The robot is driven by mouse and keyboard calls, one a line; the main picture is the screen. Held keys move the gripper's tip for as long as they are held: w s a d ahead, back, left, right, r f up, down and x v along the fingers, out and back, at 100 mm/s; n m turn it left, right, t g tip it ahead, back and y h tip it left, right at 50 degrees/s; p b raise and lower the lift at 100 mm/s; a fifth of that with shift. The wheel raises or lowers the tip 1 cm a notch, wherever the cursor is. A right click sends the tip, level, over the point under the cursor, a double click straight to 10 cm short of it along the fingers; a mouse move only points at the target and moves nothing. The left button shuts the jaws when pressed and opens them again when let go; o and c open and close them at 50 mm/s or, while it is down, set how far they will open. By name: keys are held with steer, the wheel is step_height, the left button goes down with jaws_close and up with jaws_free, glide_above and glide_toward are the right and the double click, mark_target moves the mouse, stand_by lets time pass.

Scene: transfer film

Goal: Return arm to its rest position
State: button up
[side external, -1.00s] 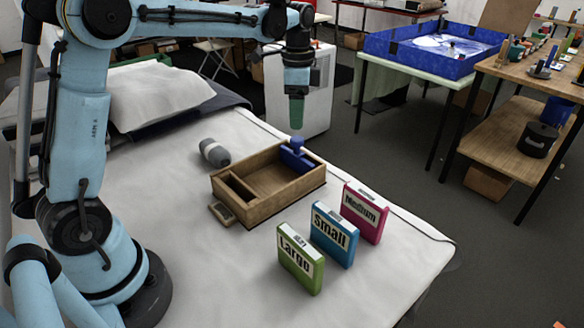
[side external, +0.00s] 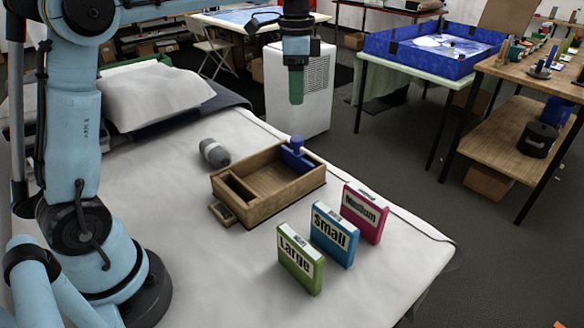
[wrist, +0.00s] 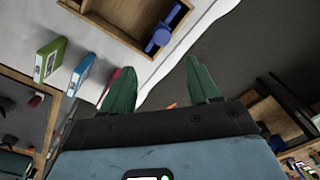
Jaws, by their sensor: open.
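My gripper (side external: 296,88) hangs pointing down above the far side of the table, well clear of the wooden tray. In the wrist view its two green fingers (wrist: 160,88) are spread apart with nothing between them. The wooden tray (side external: 240,206) sits on the white-covered table (side external: 160,262). A blue handled object (side external: 297,155) stands in the tray's far right corner; it also shows in the wrist view (wrist: 161,36). Three upright boxes stand in front of the tray: green Large (side external: 300,262), blue Small (side external: 334,236) and pink Medium (side external: 364,213).
A grey cylinder (side external: 214,152) lies left of the tray, and a small wooden piece (side external: 221,214) lies at its near left corner. A white cabinet (side external: 312,100) stands on the floor behind the table.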

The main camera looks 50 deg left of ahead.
steer(key=s+d+f+n+t, duration=0.3)
steer(key=s+n, duration=0.1)
steer(key=s, duration=0.4)
steer(key=s+d+f+n+t, duration=0.3)
steer(key=s+f+n+t, duration=0.1)
steer(key=s, duration=0.3)
steer(key=shift+s+d+f+n, duration=0.25)
steer(key=shift+s+d+n, duration=0.05)
steer(key=shift+s+d, duration=0.1)
